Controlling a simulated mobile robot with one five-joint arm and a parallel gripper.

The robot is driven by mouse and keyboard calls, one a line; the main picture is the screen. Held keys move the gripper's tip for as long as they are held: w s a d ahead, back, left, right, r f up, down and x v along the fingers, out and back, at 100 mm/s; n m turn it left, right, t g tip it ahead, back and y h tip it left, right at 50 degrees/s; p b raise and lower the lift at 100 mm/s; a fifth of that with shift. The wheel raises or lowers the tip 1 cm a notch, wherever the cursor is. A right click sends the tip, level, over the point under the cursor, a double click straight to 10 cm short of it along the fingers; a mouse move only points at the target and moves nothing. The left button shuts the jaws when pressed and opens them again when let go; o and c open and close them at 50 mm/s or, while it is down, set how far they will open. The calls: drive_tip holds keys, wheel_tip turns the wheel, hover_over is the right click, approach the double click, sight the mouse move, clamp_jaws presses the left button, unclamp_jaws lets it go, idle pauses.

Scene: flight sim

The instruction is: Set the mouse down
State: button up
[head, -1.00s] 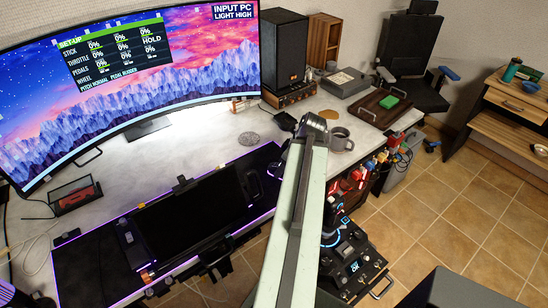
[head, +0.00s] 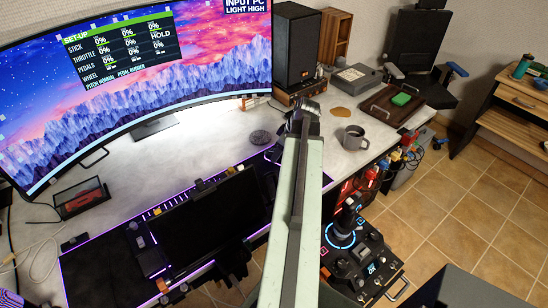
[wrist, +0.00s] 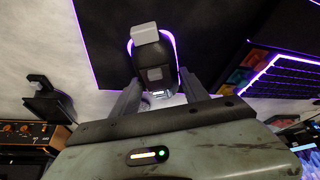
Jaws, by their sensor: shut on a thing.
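In the wrist view, a dark rounded mouse (wrist: 155,72) with a grey patch sits between the two fingers of my gripper (wrist: 158,94). My gripper is shut on it. A purple glowing line runs close around it, and a pale block overlaps its far end. The black desk mat (wrist: 210,35) with its purple edge lies behind. I cannot tell whether the mouse touches the mat or desk. In the head view my gripper (head: 304,112) is over the desk, right of the mat, and the arm hides the mouse.
A grey mug (head: 355,138) stands right of my gripper, with a brown coaster (head: 341,113) behind it. A dark round disc (head: 259,138) lies to the left. A speaker (head: 297,45) and curved monitor (head: 140,65) stand behind. Bare pale desk (head: 205,150) lies left of the disc.

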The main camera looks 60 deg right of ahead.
sight(280, 159)
wheel_tip(280, 159, down, 4)
drive_tip(key=b, duration=0.3)
drive_tip(key=shift+s+d+b, duration=0.1)
drive_tip(key=shift+b, duration=0.25)
drive_tip(key=shift+r, duration=0.25)
drive_tip(key=shift+f, duration=0.15)
drive_tip(key=o, duration=1.4)
drive_tip(key=shift+a, duration=0.2)
drive_tip(key=p+v, duration=1.1)
drive_tip(key=v, duration=0.1)
drive_tip(key=shift+r+p, duration=0.35)
drive_tip(key=shift+p, duration=0.05)
drive_tip(key=shift+f, duration=0.15)
drive_tip(key=shift+w, duration=0.25)
